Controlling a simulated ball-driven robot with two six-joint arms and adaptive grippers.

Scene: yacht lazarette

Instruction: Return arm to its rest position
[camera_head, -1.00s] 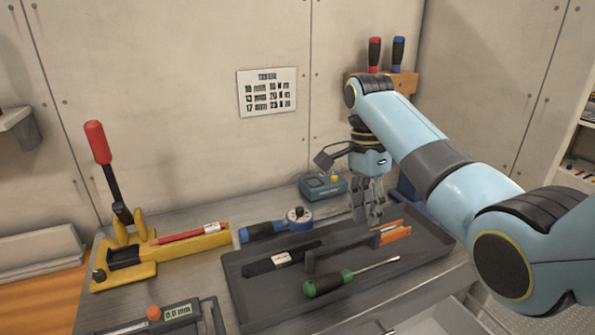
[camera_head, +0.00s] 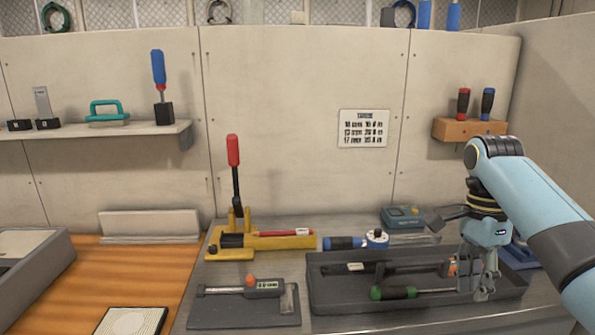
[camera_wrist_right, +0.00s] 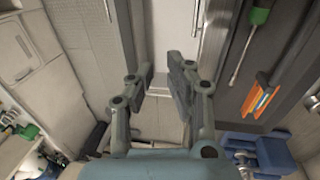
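My right arm comes in from the right in the head view. Its gripper (camera_head: 484,288) points down in front of the right end of the dark tray (camera_head: 330,300). In the right wrist view the two fingers (camera_wrist_right: 161,75) stand apart with nothing between them, so it is open and empty. The tray holds a green-handled screwdriver (camera_head: 393,292) and a black tool (camera_head: 355,268). My left gripper is not in view.
A yellow press with a red lever (camera_head: 233,165), a blue-handled tool (camera_head: 345,243) and a teal meter (camera_head: 402,216) stand on the bench. A caliper on a grey plate (camera_head: 245,305) lies left of the tray. A wooden holder (camera_head: 468,128) is on the back wall.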

